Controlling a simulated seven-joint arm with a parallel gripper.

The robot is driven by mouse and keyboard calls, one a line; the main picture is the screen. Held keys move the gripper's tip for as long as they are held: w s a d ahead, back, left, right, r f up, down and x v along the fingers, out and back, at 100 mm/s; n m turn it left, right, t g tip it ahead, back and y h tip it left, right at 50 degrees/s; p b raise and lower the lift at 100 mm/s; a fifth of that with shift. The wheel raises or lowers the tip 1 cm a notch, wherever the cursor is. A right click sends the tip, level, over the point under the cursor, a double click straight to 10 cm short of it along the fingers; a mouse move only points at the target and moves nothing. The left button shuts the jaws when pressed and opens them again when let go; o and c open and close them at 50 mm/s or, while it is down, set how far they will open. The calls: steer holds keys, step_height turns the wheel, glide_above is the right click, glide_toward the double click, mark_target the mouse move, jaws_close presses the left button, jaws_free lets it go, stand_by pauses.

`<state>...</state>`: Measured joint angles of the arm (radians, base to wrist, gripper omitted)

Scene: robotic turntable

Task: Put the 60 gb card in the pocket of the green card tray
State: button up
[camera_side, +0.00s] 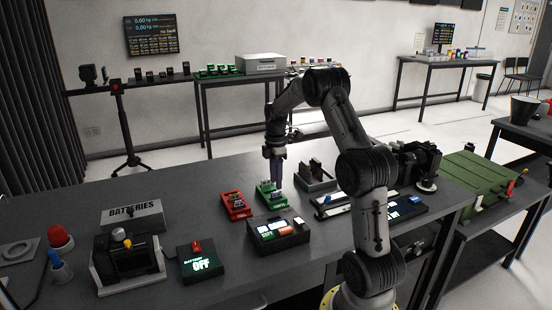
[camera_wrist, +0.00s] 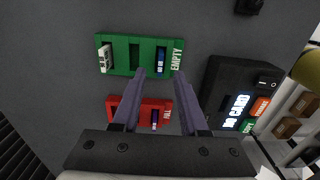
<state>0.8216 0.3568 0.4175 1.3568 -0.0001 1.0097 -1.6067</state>
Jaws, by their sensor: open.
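The green card tray (camera_wrist: 118,40), labelled EMPTY, lies on the dark table; it also shows in the side view (camera_side: 283,203). In the wrist view its left pocket holds a white card (camera_wrist: 105,57) that sticks up, its middle pocket looks bare, and a blue and white card (camera_wrist: 160,60) is in its right pocket. No capacity marking is legible, so I cannot tell which card is 60 gb. My gripper (camera_wrist: 160,74) is open and empty, over the trays.
A black box (camera_wrist: 220,82) with a lit screen and colored buttons stands close to the trays. A dark grey holder (camera_side: 318,181) is behind right. A battery device (camera_side: 125,262) and a lit OFF box (camera_side: 203,262) stand at the front left. Table between is clear.

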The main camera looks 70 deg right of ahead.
step_height(320, 180, up, 10)
stand_by(0.3)
stand_by(0.3)
steer(key=a+r+n+t, duration=0.1)
steer(key=a+r, duration=0.3)
steer(key=a, duration=0.3)
steer(key=a+r+n+t+h, duration=0.1)
steer(key=a+r, duration=0.4)
steer(key=a, duration=0.3)
steer(key=a+r+n+t, duration=0.1)
steer(key=a+r, duration=0.3)
steer(key=a, duration=0.3)
steer(key=s+a+m+t, duration=0.2)
steer(key=s+a, duration=0.6)
steer(key=a, duration=0.1)
steer(key=s+a+f+m+y, duration=0.1)
steer(key=s+a+f+m, duration=0.2)
steer(key=s+f+m, duration=0.5)
steer(key=shift+a+f+m+t, duration=0.35)
steer(key=shift+f+m, duration=0.3)
steer(key=shift+m, duration=0.35)
